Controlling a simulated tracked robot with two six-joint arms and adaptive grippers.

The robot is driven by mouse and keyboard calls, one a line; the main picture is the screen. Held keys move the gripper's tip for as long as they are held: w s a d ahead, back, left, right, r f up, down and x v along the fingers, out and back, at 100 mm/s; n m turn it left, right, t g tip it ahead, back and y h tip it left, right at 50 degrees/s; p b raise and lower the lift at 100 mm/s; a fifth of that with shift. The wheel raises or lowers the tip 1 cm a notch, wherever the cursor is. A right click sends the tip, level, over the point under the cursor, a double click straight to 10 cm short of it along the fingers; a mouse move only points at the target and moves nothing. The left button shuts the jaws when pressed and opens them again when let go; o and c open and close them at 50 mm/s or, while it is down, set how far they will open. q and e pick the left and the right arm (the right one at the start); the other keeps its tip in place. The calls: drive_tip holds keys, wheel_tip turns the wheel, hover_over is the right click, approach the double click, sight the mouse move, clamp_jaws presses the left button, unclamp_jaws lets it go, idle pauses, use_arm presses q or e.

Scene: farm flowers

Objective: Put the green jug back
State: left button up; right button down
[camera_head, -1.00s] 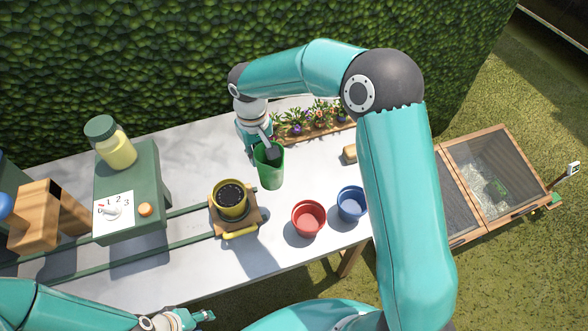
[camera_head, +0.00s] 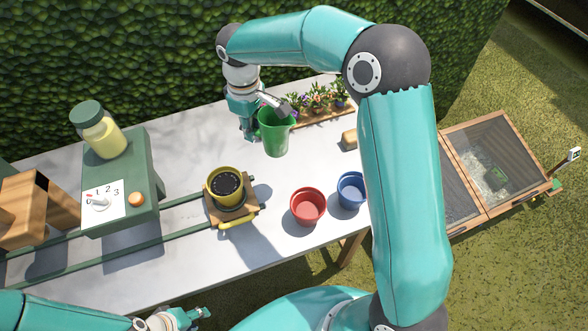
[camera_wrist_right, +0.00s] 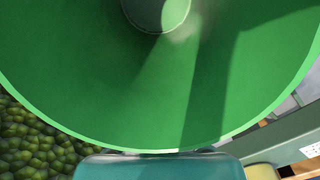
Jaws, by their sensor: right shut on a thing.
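The green jug (camera_head: 276,138) is near the back of the table, in front of the flower tray. I cannot tell whether the jug's base touches the table. In the right wrist view the jug's green inside (camera_wrist_right: 110,80) fills most of the picture, with a teal part of my gripper below its rim. My left gripper (camera_head: 192,318) is low at the front edge, away from the jug; its fingers are too small to read.
A yellow pot (camera_head: 223,183) stands on a wooden carriage on green rails. Red (camera_head: 307,207) and blue (camera_head: 351,190) pots stand at the front right. A green machine (camera_head: 125,185) stands left.

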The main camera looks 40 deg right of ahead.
wheel_tip(320, 180, up, 2)
drive_tip(key=d+n+b, duration=0.2)
drive_tip(key=n+b, duration=0.1)
drive_tip(key=n, duration=0.3)
drive_tip(key=n+b, duration=0.3)
drive_tip(key=n, duration=0.1)
hover_over(273, 172)
wheel_tip(273, 172, down, 13)
drive_tip(key=shift+s+r, duration=0.1)
drive_tip(key=shift+r, duration=0.05)
drive_tip(key=shift+f+p, duration=0.35)
drive_tip(key=shift+f, duration=2.25)
drive_tip(key=shift+f, duration=0.15)
drive_tip(key=c, duration=1.1)
unclamp_jaws()
